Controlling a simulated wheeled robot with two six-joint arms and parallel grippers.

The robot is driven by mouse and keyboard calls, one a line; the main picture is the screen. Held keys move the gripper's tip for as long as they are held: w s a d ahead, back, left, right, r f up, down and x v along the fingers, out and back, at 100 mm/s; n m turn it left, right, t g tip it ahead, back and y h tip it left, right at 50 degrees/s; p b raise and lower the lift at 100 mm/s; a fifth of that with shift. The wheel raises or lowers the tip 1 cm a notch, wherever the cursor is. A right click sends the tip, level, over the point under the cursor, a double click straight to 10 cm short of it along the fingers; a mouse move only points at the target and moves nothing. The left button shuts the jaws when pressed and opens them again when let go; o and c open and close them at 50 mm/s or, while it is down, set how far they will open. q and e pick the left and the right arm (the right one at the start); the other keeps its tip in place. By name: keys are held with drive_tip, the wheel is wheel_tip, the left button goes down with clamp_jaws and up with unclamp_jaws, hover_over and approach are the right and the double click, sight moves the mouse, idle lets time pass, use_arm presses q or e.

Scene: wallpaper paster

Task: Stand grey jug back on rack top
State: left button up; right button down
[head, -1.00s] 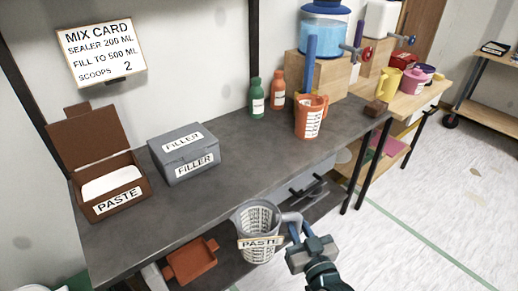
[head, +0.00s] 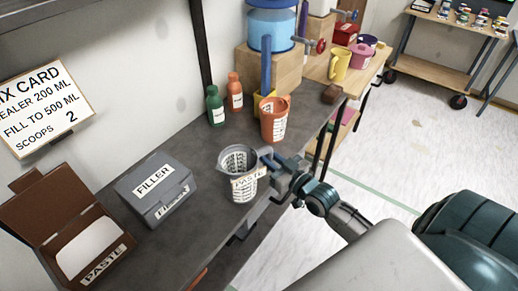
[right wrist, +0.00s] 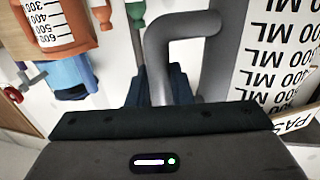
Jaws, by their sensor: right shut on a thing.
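The grey jug (head: 238,188) with volume marks and a PASTE tag is upright over the front part of the dark grey rack top (head: 205,240). I cannot tell whether its base touches the surface. My right gripper (head: 273,163) is shut on the jug's handle, reaching in from the right. In the right wrist view the grey handle (right wrist: 158,50) runs down between the dark fingers, with the jug's marked wall (right wrist: 285,55) to its right. My left gripper is not in view.
An orange jug (head: 274,122) stands behind, right of green (head: 215,108) and orange (head: 235,93) bottles. The FILLER box (head: 150,185) and open PASTE box (head: 75,250) are at the left. A blue dispenser (head: 272,28) stands on a wooden block at the back.

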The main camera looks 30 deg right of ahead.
drive_tip(key=w+d+f+b, duration=0.1)
drive_tip(key=w+b, duration=0.1)
drive_tip(key=w, duration=0.1)
drive_tip(key=w+d+f+b, duration=0.2)
drive_tip(key=w, duration=0.1)
drive_tip(key=w+d+f+b, duration=0.1)
drive_tip(key=w+d+b, duration=0.1)
drive_tip(key=w, duration=0.1)
drive_tip(key=shift+w+d+f, duration=0.15)
drive_tip(key=shift+w+f, duration=0.05)
drive_tip(key=shift+f, duration=0.25)
drive_tip(key=shift+r, duration=0.1)
drive_tip(key=c, duration=1.3)
unclamp_jaws()
